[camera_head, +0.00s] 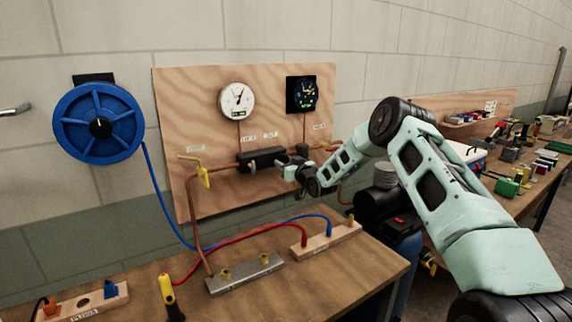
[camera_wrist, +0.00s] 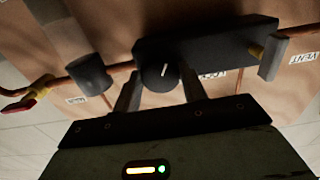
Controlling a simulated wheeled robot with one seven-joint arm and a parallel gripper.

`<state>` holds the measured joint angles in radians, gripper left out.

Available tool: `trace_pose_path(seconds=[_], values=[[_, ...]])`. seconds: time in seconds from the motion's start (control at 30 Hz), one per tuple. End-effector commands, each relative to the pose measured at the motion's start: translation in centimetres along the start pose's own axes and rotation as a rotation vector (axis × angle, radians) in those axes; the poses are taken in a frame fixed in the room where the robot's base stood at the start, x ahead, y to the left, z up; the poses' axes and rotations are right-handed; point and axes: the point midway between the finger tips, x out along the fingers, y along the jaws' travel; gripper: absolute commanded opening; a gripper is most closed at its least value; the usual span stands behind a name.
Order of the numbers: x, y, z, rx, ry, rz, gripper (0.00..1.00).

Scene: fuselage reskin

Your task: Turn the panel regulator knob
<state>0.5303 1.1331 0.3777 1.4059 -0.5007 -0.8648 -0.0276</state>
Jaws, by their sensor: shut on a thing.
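The regulator knob (camera_wrist: 158,76) is round and black with a white pointer line, seen in the wrist view in front of a black block (camera_wrist: 215,43). My gripper (camera_wrist: 161,92) has one finger on each side of the knob and is shut on it. The white line is close to upright in the wrist picture, with a slight lean. In the head view my gripper (camera_head: 290,172) is at the lower right of the black block (camera_head: 260,158) on the plywood panel (camera_head: 175,110). The knob is hidden there behind my gripper.
A white gauge (camera_head: 237,101) and a black gauge (camera_head: 301,94) are above the block. A yellow-handled valve (camera_head: 203,175) sits left. A dark cylinder (camera_wrist: 88,73) and a lever (camera_wrist: 271,58) flank the knob. Red and blue hoses cross the bench (camera_head: 330,270) below.

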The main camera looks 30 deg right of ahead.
Motion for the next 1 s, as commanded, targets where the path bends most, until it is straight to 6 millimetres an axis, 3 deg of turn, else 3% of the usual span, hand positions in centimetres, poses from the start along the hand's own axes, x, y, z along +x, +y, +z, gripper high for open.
trace_pose_path(seconds=[0.27,1.0], values=[[0.02,0.01,0.43,-0.078,0.004,0.000,0.19],[0.00,0.11,0.27,-0.551,0.003,0.001,0.19]])
